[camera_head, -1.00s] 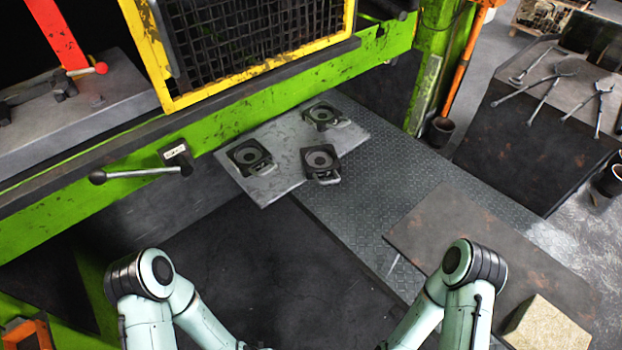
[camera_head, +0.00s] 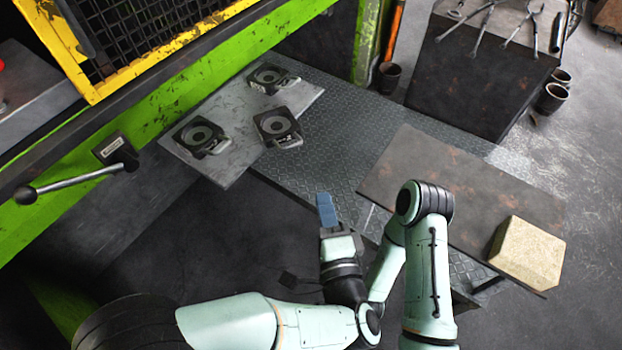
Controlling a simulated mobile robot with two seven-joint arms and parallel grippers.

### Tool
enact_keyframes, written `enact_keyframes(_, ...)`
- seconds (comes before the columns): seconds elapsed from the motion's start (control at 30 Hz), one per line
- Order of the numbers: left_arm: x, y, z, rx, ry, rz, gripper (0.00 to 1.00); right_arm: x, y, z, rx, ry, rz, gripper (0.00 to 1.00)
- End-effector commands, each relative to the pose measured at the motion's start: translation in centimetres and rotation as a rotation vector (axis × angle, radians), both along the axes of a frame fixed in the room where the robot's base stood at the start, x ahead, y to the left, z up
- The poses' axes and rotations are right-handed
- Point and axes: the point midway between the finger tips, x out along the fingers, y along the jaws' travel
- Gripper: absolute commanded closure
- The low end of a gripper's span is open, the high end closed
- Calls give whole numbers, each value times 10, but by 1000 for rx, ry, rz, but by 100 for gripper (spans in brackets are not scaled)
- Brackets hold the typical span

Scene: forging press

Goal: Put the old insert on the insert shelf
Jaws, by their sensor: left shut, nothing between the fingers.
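A light grey plate, which looks like the insert shelf (camera_head: 236,112), juts out beside the green press frame. Three dark square inserts with round rings lie on it: a left one (camera_head: 199,136), a back one (camera_head: 270,78) and a right one (camera_head: 278,126). I cannot tell whether any of them is the old insert. My left gripper (camera_head: 326,203) is shut and empty, with blue fingertips, below and to the right of the shelf and apart from the inserts. My right arm's elbow shows at the right; its gripper is not visible.
A lever handle (camera_head: 75,181) sticks out from the green press beam (camera_head: 190,105). A rusty brown plate (camera_head: 470,185) lies at the right with a tan block (camera_head: 527,250) on its corner. Tongs (camera_head: 470,28) lie on a dark bench behind. Dark buckets (camera_head: 552,97) stand on the floor.

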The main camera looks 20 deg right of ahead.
Motion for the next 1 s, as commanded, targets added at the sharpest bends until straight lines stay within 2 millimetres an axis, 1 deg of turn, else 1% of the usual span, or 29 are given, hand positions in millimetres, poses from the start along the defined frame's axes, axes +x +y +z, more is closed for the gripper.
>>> enact_keyframes(0.17, 32, -2, -2, -2, 3, 6, 100, 0, 0, 0, 0, 0, 0, 42)
enact_keyframes(0.3, 63, -6, -2, -2, 3, 6, 100, 0, 0, 1, 0, 0, 0, 42)
enact_keyframes(0.47, 95, -10, -2, -1, 3, 3, 100, 0, 0, 1, 0, 1, 0, 42)
enact_keyframes(0.5, 101, -5, -1, -1, 3, 6, 100, 0, 0, 1, 0, 1, 0, 42)
enact_keyframes(0.7, 119, 10, -1, -2, 3, 2, 100, 0, 0, 0, 0, 0, 0, 42)
enact_keyframes(0.83, 124, 14, -1, -2, 2, 0, 100, 0, 0, 0, 0, 0, 0, 42)
enact_keyframes(1.0, 125, 14, -1, -2, 2, -1, 100, 0, 0, 0, 0, 0, 0, 42)
